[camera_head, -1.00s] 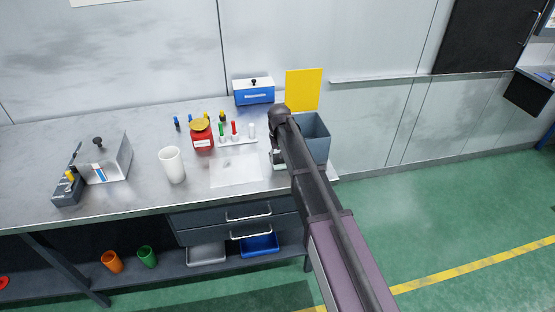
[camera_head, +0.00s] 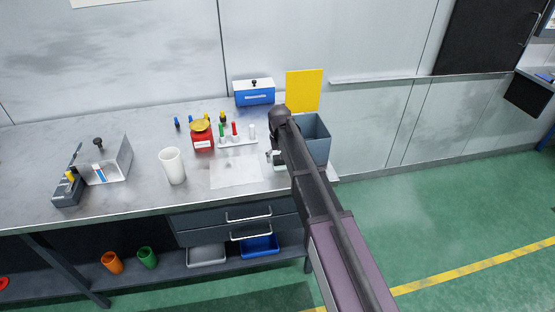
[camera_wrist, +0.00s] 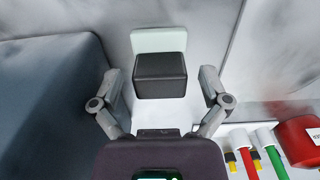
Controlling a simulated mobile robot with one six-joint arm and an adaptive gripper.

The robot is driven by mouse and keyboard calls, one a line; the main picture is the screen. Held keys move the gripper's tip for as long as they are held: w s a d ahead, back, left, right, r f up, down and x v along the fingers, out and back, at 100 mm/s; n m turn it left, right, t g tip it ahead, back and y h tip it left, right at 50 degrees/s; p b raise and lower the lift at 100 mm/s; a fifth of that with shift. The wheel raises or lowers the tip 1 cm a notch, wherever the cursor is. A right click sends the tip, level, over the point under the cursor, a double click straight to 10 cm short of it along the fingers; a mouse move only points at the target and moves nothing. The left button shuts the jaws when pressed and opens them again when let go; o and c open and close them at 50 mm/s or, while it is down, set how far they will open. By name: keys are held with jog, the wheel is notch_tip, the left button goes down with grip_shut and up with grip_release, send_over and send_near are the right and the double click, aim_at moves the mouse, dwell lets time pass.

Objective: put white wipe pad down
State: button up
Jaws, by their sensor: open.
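The white wipe pad (camera_wrist: 158,39) shows in the wrist view as a pale flat piece with a dark block-shaped grip in front of it. My gripper (camera_wrist: 163,82) is open, with one finger on each side of the dark block and a visible gap at both sides. The pad appears to lie on the grey bench top, beside the blue-grey bin. In the head view my arm covers most of this spot, and only a small pale part shows at the arm's left edge.
The blue-grey bin (camera_head: 317,138) stands close at the right. A white sheet (camera_head: 236,171) lies left of my gripper. A rack with coloured tubes (camera_head: 238,138), a red jar (camera_head: 202,138) and a white cup (camera_head: 172,165) stand further left. Bare bench lies between cup and metal box (camera_head: 113,157).

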notch_tip(320, 180, up, 12)
jog(key=p, duration=1.2)
dwell(0.7)
jog(key=s+d+m, duration=0.3)
jog(key=s+d, duration=1.9)
jog(key=s, duration=0.3)
jog(key=shift+s+d, duration=0.15)
jog(key=shift+s, duration=0.15)
jog(key=shift+o, duration=0.3)
